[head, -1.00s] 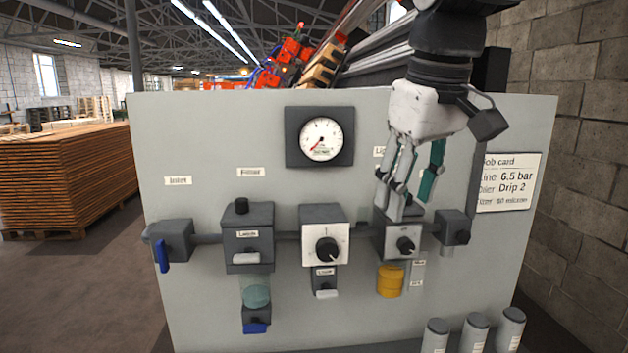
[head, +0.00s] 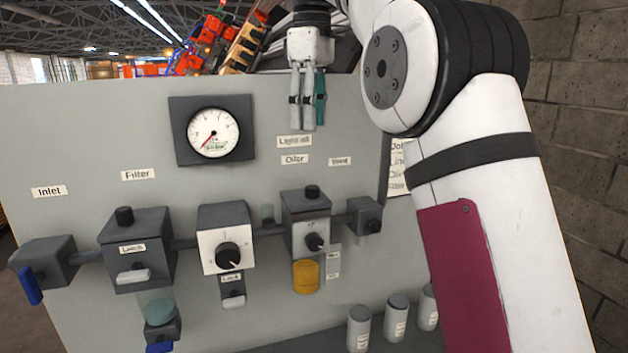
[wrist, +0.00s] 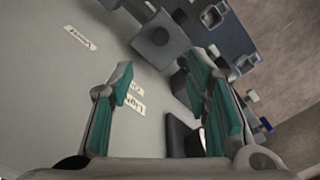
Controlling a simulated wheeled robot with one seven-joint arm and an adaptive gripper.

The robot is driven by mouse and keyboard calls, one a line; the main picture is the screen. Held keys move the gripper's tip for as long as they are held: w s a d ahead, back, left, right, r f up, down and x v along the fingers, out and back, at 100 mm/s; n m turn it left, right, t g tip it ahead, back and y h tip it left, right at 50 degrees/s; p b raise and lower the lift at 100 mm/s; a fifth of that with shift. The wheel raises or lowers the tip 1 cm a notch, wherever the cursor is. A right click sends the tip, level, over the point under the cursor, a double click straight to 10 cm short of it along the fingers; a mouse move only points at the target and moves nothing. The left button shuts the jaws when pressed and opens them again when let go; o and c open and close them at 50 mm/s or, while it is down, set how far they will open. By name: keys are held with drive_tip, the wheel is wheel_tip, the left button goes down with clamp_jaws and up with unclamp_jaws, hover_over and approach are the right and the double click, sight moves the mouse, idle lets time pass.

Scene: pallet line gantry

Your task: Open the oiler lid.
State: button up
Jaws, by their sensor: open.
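The oiler (head: 301,208) is a grey box on the panel under its "Oiler" label.
The filter (head: 138,251), a regulator box (head: 223,230) and the vent block (head: 364,215) share the pipe line. A pressure gauge (head: 212,133) is upper left of the oiler. Several grey canisters (head: 397,318) stand low at the right. My arm covers the panel's right side.

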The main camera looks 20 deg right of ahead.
sight(312, 187)
wheel_tip(312, 187, down, 13)
drive_tip(key=p, duration=0.2)
drive_tip(key=shift+f+p, duration=0.1)
drive_tip(key=shift+p, duration=0.2)
drive_tip(key=shift+c, duration=0.5)
clamp_jaws()
